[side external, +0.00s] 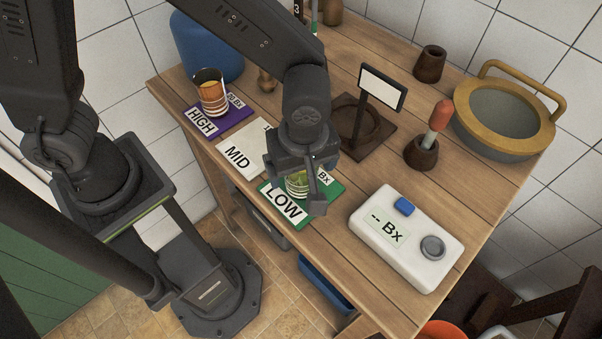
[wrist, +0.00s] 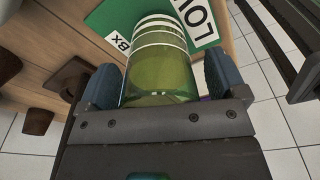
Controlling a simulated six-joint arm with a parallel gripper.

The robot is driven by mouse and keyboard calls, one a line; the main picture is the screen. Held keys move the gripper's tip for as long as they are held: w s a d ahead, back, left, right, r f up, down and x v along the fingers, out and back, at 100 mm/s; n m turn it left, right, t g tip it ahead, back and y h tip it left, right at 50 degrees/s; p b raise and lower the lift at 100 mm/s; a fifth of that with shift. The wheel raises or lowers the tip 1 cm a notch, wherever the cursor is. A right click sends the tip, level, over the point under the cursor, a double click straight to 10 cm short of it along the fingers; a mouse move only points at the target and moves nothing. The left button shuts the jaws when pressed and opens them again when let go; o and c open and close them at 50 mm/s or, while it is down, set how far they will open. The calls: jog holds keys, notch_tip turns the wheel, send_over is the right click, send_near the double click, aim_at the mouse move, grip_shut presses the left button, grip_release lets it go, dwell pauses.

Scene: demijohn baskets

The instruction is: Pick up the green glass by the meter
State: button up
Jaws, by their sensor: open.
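The green glass (side external: 296,185) with white bands stands on the green LOW card (side external: 326,193) near the table's front edge. The meter (side external: 423,243), a white box reading "-- Bx" with a blue button and grey knob, lies to its right. My gripper (side external: 298,190) is down around the glass and partly hides it in the side view. In the wrist view, the green glass (wrist: 160,72) sits between the two blue-padded fingers of my gripper (wrist: 160,84). The jaws are open, with a narrow gap visible beside the glass.
A glass of amber liquid (side external: 210,92) stands on the purple HIGH card (side external: 232,118). The white MID card (side external: 238,152) looks empty. A dark sign stand (side external: 382,86), a wooden holder with a red-bulbed dropper (side external: 422,152) and a grey basin (side external: 500,112) stand behind.

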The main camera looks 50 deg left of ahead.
jog(key=c, duration=1.2)
jog(key=shift+r, duration=0.15)
jog(key=shift+r, duration=1.85)
jog(key=shift+w+a+r, duration=0.35)
jog(key=shift+a+r, duration=0.8)
jog(key=shift+a, duration=0.75)
jog(key=shift+w+a+r, duration=0.4)
jog(key=shift+a+r, duration=0.8)
jog(key=shift+a, duration=0.65)
jog(key=shift+w+a+r, duration=0.35)
jog(key=shift+a+r, duration=0.8)
jog(key=shift+a, duration=0.75)
jog(key=shift+a, duration=0.1)
